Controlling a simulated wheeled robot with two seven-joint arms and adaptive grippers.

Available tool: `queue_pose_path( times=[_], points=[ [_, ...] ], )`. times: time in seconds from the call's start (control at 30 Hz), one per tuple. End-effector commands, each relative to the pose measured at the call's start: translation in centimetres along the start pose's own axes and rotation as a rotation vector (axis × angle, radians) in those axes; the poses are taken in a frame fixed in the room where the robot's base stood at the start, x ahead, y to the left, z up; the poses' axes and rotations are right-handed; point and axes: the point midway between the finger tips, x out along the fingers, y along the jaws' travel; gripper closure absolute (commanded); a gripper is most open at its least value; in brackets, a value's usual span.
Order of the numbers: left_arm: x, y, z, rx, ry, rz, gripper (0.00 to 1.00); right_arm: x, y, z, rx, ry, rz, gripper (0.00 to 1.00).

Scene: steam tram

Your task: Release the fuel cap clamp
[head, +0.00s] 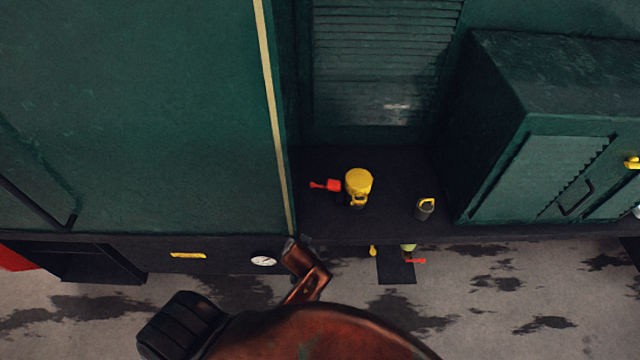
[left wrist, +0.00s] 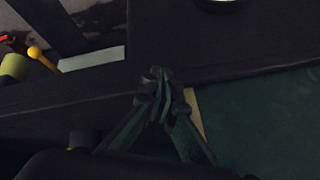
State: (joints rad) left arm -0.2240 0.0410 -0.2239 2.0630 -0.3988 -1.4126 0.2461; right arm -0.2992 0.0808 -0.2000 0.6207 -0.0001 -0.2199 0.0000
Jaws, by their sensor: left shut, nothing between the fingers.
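A yellow cap (head: 359,181) stands on a dark filler on the black deck in the head view, with a small yellow loop on its front. A red lever-like piece (head: 327,185) lies just left of it. I cannot tell which of these is the clamp. My left gripper (left wrist: 160,80) is shut and empty in the left wrist view, over the deck edge near the pale strip. A round dark part with a light rim (left wrist: 222,3) is cut off at that view's top, apart from the fingers; it may be the filler. My right gripper is not in view.
A dark canister with a yellow handle (head: 425,208) stands right of the cap. A tall green wall (head: 140,110) is left and a green box (head: 540,100) is right. A gauge (head: 263,261) sits on the deck's front edge. Small yellow, green and red fittings (head: 409,250) sit below.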

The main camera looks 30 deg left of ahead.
Motion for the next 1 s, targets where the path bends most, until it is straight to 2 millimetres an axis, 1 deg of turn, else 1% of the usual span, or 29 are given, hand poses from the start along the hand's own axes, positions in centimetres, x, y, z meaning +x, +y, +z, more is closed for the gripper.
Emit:
queue_pose_path(
  times=[0.03, 0.17, 0.2, 0.27, 0.3, 0.37, 0.4, 0.5, 0.57, 0.67, 0.77, 1.0],
  points=[
    [-0.7, 0.6, -2.4, -0.012, 0.032, -0.016, 1.0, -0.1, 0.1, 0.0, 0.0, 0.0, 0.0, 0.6],
    [-3.0, 0.6, -7.3, -0.062, 0.105, -0.079, 1.0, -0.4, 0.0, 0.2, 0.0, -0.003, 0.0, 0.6],
    [-3.9, 0.6, -8.8, -0.079, 0.131, -0.099, 1.0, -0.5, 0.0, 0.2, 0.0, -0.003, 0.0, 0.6],
    [-5.4, 0.6, -11.3, -0.108, 0.173, -0.129, 1.0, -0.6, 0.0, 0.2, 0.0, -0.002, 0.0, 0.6],
    [-6.5, 0.6, -12.9, -0.129, 0.2, -0.15, 1.0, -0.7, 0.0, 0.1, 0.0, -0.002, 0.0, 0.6],
    [-8.2, 0.6, -15.1, -0.161, 0.242, -0.178, 1.0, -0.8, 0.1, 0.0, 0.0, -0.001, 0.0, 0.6],
    [-9.4, 0.6, -16.5, -0.183, 0.27, -0.196, 1.0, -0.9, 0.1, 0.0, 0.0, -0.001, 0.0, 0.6],
    [-11.8, 0.4, -19.0, -0.228, 0.325, -0.232, 1.0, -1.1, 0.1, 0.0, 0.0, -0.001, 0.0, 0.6],
    [-12.6, 0.4, -19.9, -0.246, 0.345, -0.244, 1.0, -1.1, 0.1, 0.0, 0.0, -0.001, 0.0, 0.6],
    [-12.7, 0.1, -20.5, -0.255, 0.358, -0.255, 1.0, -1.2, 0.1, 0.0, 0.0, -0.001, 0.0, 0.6],
    [-11.6, -0.3, -20.9, -0.255, 0.356, -0.257, 1.0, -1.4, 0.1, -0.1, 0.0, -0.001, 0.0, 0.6],
    [-7.3, -1.7, -22.4, -0.253, 0.357, -0.258, 1.0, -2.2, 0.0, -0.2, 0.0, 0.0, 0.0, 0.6]
  ],
)
